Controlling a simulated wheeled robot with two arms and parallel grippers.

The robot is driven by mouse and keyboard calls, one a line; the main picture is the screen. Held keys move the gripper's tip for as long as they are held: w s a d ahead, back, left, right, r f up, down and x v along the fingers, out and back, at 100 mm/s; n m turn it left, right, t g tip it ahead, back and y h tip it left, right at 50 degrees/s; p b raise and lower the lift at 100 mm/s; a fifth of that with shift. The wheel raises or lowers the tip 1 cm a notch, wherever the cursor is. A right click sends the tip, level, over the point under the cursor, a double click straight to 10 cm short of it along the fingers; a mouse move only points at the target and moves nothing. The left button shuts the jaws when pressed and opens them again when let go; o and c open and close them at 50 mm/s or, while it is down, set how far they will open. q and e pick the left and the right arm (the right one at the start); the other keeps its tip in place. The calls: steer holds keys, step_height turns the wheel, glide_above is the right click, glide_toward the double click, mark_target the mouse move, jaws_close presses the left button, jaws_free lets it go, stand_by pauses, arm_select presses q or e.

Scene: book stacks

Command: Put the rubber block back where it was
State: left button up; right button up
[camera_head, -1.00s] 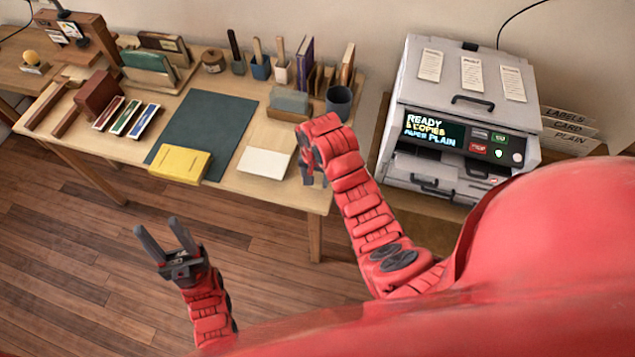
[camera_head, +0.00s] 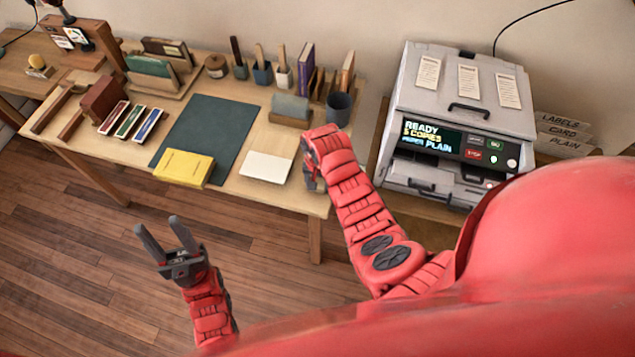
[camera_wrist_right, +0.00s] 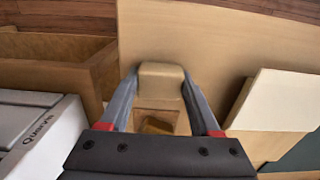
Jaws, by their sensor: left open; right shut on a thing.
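My right gripper (camera_head: 310,172) points down over the right front part of the wooden table, just right of a white card. In the right wrist view, its two grey fingers (camera_wrist_right: 162,88) are closed on a tan block (camera_wrist_right: 160,78) with rounded edges, which I take for the rubber block. A brown squarish piece with a yellowish hollow (camera_wrist_right: 158,120) shows below it in that picture; I cannot tell whether they touch. In the head view the block is hidden by the gripper. My left gripper (camera_head: 156,225) is open and empty over the floor in front of the table.
The white card (camera_head: 266,167), yellow pad (camera_head: 184,167) and dark green mat (camera_head: 208,125) lie left of my right gripper. The copier (camera_head: 455,110) stands to the right.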

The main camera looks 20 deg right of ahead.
steer(key=shift+f, duration=0.15)
steer(key=o, duration=1.3)
steer(key=shift+r, duration=0.2)
